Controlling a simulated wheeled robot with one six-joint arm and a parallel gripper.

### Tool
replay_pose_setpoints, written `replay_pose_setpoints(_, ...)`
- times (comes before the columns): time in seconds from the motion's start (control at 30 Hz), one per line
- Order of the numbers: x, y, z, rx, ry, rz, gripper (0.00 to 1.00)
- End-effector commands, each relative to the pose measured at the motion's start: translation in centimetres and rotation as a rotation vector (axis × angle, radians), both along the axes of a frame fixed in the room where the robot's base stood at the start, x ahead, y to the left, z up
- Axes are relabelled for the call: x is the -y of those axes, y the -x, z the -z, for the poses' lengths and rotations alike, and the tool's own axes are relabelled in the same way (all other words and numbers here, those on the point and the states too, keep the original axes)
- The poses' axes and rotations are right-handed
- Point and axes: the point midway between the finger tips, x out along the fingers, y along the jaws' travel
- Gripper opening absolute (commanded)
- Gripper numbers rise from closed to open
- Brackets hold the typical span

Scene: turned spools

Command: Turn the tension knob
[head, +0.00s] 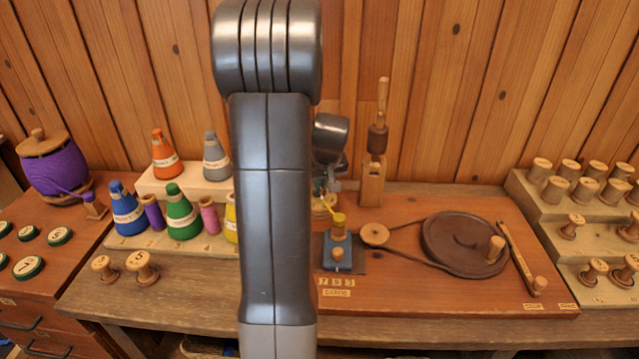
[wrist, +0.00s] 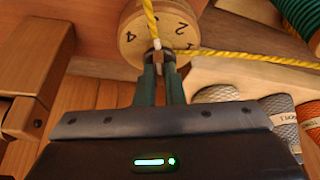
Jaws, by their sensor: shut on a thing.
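The tension knob (wrist: 158,28) is a round pale wooden disc with dark numbers, among them 4 and 2, at the top of the wrist view. My gripper (wrist: 157,62) has its two dark green fingers closed on the knob's small raised grip at the lower middle of the disc. In the head view my grey arm stands in front, and the knob (head: 323,208) shows only partly at its right edge. Yellow thread (wrist: 250,60) crosses the knob's face and runs off right.
A blue block (head: 337,253) with a yellow-wound spool stands just right of my arm. A brown wheel (head: 455,240) with a belt lies on the red-brown board. Coloured thread cones (head: 182,215) stand at left, and stepped racks of wooden spools (head: 590,215) stand at right.

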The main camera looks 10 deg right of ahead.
Motion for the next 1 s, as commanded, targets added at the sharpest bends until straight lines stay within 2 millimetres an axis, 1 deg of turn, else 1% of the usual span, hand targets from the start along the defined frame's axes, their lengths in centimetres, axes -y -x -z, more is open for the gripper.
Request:
replay_pose_setpoints(0.7,0.7,-0.39,0.07,0.003,0.003,-0.668,0.0)
replay_pose_setpoints(1.0,0.83,-0.52,-0.04,0.003,0.003,-0.867,0.0)
